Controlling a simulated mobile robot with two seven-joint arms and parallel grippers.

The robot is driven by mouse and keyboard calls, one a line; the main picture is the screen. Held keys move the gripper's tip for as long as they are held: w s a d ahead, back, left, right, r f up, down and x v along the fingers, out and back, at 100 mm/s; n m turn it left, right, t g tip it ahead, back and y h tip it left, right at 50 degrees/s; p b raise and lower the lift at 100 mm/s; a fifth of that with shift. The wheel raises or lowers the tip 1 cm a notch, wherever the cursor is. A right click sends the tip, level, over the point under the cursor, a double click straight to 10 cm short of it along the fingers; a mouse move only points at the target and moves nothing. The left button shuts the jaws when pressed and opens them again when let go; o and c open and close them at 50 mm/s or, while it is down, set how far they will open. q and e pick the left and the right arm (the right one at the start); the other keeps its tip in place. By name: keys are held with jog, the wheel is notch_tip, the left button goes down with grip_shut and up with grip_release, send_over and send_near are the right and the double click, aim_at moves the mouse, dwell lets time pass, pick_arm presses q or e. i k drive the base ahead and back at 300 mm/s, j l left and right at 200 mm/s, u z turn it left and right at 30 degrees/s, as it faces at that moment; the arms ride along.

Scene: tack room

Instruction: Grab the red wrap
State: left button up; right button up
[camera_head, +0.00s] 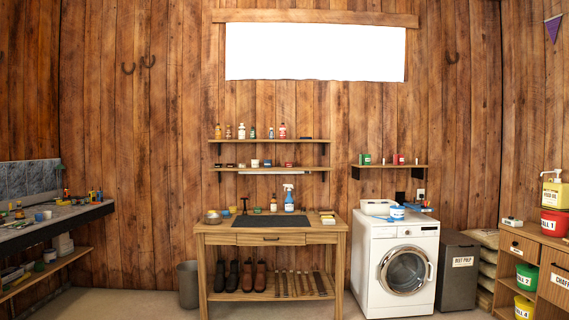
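I cannot clearly make out a red wrap from here. A small red and white item (398,159) stands on the small wall shelf above the washing machine, too small to identify. Another small red item (282,131) stands on the upper middle wall shelf and looks like a bottle. Small red bits also show among the clutter on the left bench (88,213). A red tub (554,223) labelled as a stall sits on the right cabinet. Neither of my grippers shows in this view.
A wooden workbench (215,229) stands at the back middle, with boots on its lower shelf. A washing machine (370,265), a grey bin (457,285) and a wooden cabinet (515,244) stand to the right. A bucket (188,285) is left of the workbench. The front floor (130,305) is clear.

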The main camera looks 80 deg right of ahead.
aim_at(398, 159)
jog(key=z, duration=3.25)
